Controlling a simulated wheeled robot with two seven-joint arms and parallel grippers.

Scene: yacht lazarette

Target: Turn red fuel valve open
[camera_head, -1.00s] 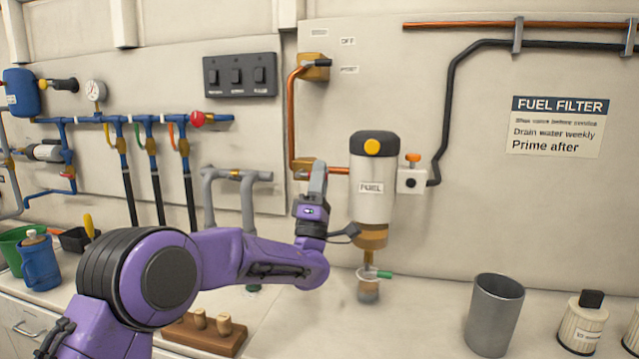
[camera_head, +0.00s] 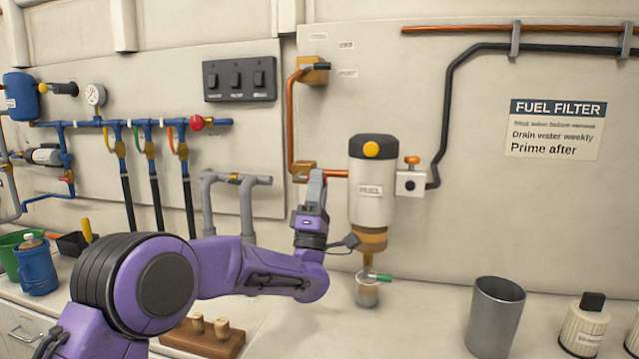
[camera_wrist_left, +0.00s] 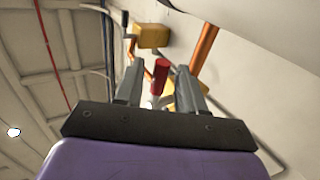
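The red valve handle (camera_wrist_left: 158,79) shows in the left wrist view as a short red grip between my fingers, with a gap on both sides. In the head view I cannot make it out; my gripper is in front of that spot. My left gripper (camera_head: 316,188) is just below the lower brass valve body (camera_head: 303,168) on the copper fuel pipe, left of the fuel filter. In the wrist view my left gripper (camera_wrist_left: 158,88) is open, its fingers pointing up around the handle and apart from it. My right gripper is not in view.
The fuel filter (camera_head: 371,200) stands close right of my gripper. An upper brass fitting (camera_head: 313,70) and copper pipe (camera_head: 291,120) are above. Grey pipes (camera_head: 247,205) lie left.

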